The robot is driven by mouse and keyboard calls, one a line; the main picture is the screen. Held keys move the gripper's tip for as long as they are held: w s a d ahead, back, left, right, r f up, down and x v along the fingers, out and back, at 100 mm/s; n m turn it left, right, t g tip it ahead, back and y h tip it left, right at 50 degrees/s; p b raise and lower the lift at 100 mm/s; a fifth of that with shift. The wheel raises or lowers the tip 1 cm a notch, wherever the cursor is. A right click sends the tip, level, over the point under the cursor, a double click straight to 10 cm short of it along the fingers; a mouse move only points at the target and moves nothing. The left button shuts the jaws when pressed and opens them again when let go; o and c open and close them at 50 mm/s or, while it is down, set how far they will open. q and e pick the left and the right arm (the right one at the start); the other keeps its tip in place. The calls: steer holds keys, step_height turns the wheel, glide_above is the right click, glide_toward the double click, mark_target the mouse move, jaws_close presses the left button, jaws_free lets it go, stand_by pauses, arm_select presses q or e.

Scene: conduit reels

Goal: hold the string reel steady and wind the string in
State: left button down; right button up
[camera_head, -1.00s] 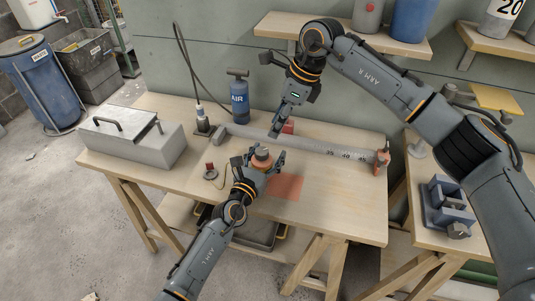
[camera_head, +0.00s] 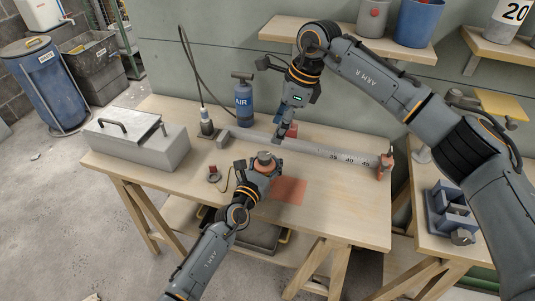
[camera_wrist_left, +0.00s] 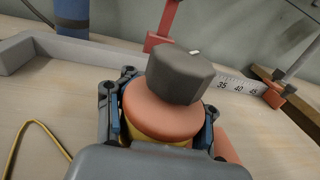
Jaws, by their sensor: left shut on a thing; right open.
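The string reel (camera_head: 264,158) stands on the workbench, held in my left gripper (camera_head: 262,174). In the left wrist view the reel (camera_wrist_left: 160,112) has an orange flange with a dark grey knob (camera_wrist_left: 182,74) on top and some yellow below. The left gripper's fingers (camera_wrist_left: 162,122) sit on both sides of it. A yellow string (camera_wrist_left: 40,138) lies on the bench left of the reel.
The measuring bar (camera_head: 335,157) with printed numbers lies along the back of the bench, with a red clamp (camera_head: 385,163) at its right end. A grey metal box (camera_head: 138,145), a blue AIR pump (camera_head: 243,103) and a red patch (camera_head: 289,190) share the bench.

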mark_target(265, 155)
steer(key=a+r+n+h, duration=0.3)
steer(key=a+n+h, duration=0.1)
steer(key=n, duration=0.8)
steer(key=shift+n+g, duration=0.3)
steer(key=shift+n, duration=0.1)
step_height(265, 155, down, 12)
steer(key=shift+w+d+f, duration=0.15)
steer(key=c, duration=1.2)
steer(key=shift+o, duration=0.2)
